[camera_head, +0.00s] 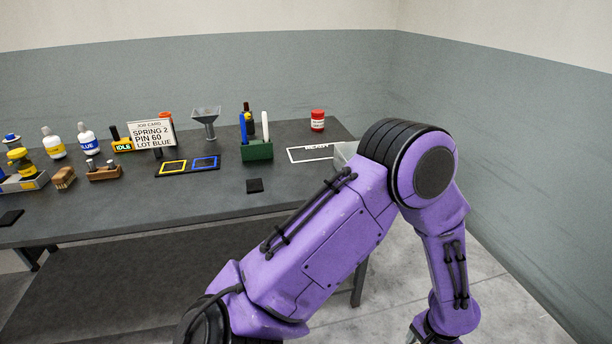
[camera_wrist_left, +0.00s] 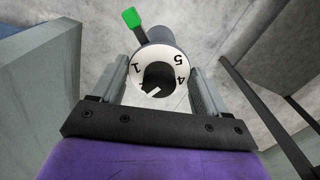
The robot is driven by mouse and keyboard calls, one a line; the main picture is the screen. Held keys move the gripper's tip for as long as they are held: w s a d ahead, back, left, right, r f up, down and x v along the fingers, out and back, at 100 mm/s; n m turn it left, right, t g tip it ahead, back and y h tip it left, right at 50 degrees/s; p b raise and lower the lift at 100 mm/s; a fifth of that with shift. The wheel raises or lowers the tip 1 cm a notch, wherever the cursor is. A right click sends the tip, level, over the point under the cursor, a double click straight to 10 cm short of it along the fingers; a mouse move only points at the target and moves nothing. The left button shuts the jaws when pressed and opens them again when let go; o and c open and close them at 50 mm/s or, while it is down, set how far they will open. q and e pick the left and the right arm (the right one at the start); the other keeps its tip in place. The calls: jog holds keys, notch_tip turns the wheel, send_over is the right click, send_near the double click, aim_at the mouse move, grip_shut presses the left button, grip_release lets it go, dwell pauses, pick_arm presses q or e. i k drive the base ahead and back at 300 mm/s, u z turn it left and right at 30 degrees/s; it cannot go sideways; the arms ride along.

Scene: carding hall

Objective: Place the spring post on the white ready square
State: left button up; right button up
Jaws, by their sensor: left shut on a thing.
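In the left wrist view, my left gripper (camera_wrist_left: 158,78) is shut on a dark cylindrical post (camera_wrist_left: 166,36), apparently the spring post. A white numbered dial ring (camera_wrist_left: 136,81) faces the camera, with 1, 4 and 5 readable and a white pointer mark in its dark centre. A green tab (camera_wrist_left: 131,17) sticks out from its side. My right gripper is not in view.

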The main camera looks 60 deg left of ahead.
aim_at(331, 151)
jog(key=u, duration=0.8)
jog(key=i, duration=0.9)
jog(key=u, duration=0.9)
